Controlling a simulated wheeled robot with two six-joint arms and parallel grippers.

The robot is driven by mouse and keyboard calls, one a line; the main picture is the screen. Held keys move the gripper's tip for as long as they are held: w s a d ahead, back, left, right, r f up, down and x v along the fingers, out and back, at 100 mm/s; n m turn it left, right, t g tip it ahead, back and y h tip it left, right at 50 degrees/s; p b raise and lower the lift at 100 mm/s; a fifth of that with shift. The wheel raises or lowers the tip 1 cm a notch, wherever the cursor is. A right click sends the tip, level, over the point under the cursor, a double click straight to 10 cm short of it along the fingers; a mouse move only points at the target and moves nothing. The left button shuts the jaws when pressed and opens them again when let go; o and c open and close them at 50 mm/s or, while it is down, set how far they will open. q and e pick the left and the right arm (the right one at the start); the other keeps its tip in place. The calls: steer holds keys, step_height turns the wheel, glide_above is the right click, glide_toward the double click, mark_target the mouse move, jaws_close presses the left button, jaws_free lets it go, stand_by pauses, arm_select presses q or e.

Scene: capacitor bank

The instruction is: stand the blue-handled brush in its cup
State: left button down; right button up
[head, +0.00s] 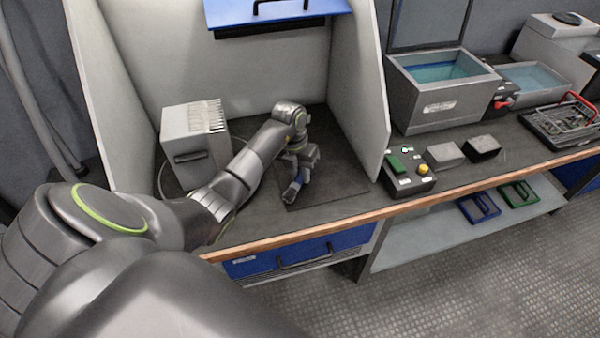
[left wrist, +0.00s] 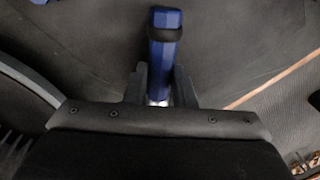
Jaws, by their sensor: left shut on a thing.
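My left gripper (head: 297,178) is in the booth, low over a dark mat on the bench. It is shut on the blue-handled brush (head: 291,194). In the left wrist view the brush's blue handle (left wrist: 164,60) stands out between the two fingers (left wrist: 160,88), with a dark band around it. The handle points away from the gripper. The brush's other end is hidden by the gripper. I cannot make out the cup in either view. My right gripper is not in view.
A grey box with fins (head: 196,140) stands at the booth's back left. The booth's right wall (head: 357,85) separates it from a button box (head: 406,172), grey blocks and a water tank (head: 440,90). The dark mat (head: 345,184) is clear right of the gripper.

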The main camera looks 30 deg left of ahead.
arm_select(q)
steer(key=shift+f, duration=0.25)
steer(key=c, duration=1.2)
jaws_free()
steer(key=shift+r, duration=0.1)
step_height(320, 180, up, 12)
steer(key=a, duration=0.1)
steer(key=shift+a, duration=0.4)
steer(key=shift+s, duration=0.1)
